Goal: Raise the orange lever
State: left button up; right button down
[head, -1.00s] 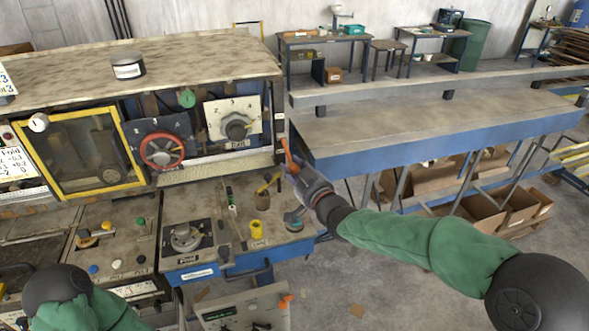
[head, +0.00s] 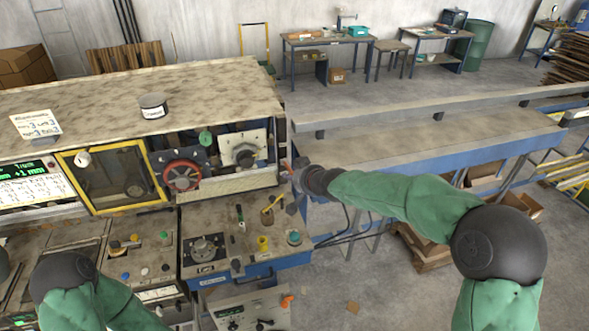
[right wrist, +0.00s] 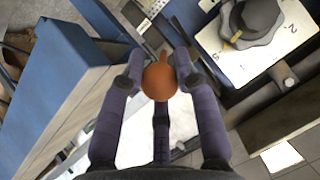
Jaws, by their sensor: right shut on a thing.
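The orange lever (head: 287,166) is at the right end of the machine front, beside the panel with the grey knob. Only a little of it shows in the head view. In the right wrist view its round orange end (right wrist: 160,82) sits between the fingers. My right gripper (right wrist: 159,76) is shut on it, with fingers on both sides. In the head view the right gripper (head: 298,170) is small and partly hidden by its own dark wrist. My left arm shows at the lower left, but its gripper is out of view.
The grey dial panel (head: 243,153) and red handwheel (head: 183,175) are left of the lever. The control desk (head: 222,215) with several knobs lies below. A long blue-edged conveyor table (head: 420,150) stands to the right. Open floor lies at lower right.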

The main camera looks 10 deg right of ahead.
jog(key=r+g+p, duration=0.1)
jog(key=p, duration=0.1)
jog(key=w+r+g+p, duration=0.1)
jog(key=r+p, duration=0.1)
jog(key=shift+p, duration=0.35)
jog(key=shift+w+r+g+p, duration=0.3)
jog(key=shift+r+g+p, duration=0.1)
jog(key=shift+p, duration=0.25)
jog(key=shift+w+r+p, duration=0.45)
jog(key=shift+r+p, duration=0.05)
jog(key=shift+p, duration=0.05)
jog(key=shift+r, duration=0.1)
jog(key=c, duration=0.9)
grip_release()
jog(key=shift+w, duration=0.1)
jog(key=v, duration=1.2)
jog(key=shift+a, duration=0.15)
